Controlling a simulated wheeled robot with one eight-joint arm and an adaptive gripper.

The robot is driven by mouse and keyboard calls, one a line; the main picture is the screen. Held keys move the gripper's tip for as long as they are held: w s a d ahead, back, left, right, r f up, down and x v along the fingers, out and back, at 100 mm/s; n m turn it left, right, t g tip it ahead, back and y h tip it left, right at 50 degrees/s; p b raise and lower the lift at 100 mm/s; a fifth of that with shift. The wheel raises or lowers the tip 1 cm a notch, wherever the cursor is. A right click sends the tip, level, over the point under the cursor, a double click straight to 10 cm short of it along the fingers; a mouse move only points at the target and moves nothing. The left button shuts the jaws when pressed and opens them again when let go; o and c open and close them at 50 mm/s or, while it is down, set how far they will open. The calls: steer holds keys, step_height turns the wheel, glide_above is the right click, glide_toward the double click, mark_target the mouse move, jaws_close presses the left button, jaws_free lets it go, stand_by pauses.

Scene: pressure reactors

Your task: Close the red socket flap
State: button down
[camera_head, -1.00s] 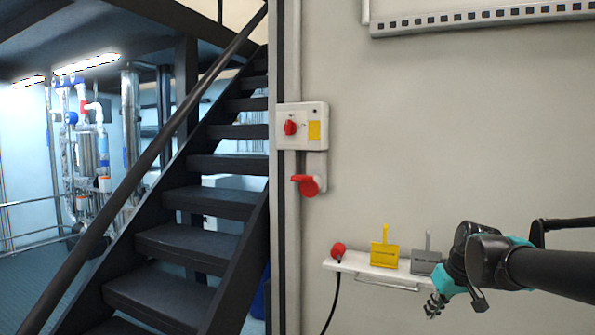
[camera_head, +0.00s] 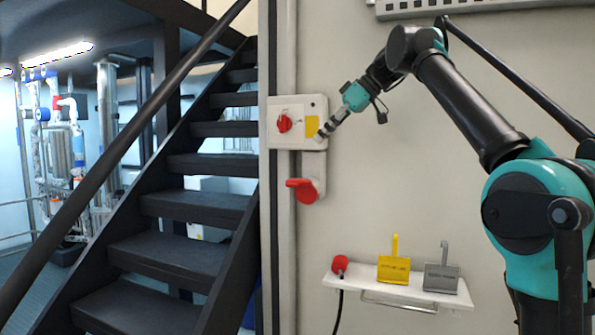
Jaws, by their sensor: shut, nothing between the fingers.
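The red socket flap (camera_head: 296,183) sticks out to the left from the top of the red socket (camera_head: 307,193), so it looks open. The socket sits on a grey-white housing (camera_head: 318,168) below a switch box on the wall. My gripper (camera_head: 319,137) is shut and empty. It appears in front of the lower right of the switch box, above and right of the flap, and apart from the flap. Whether it touches the box, I cannot tell.
The switch box (camera_head: 290,113) has a red rotary knob (camera_head: 284,123) and a yellow label. Below is a shelf (camera_head: 400,292) with a red plug (camera_head: 340,264), a yellow sign (camera_head: 394,268) and a grey sign (camera_head: 441,276). Dark stairs (camera_head: 205,201) stand left.

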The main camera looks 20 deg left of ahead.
glide_above(288, 183)
steer(key=d, duration=0.4)
step_height(288, 183, down, 6)
steer(key=shift+s+a+f, duration=0.15)
steer(key=shift+f, duration=0.65)
steer(key=shift+s+a+f, duration=0.1)
steer(key=shift+a+f, duration=0.1)
steer(key=shift+f, duration=0.65)
steer(key=shift+s+a+f, duration=0.15)
steer(key=shift+f, duration=0.65)
steer(key=shift+f, duration=0.1)
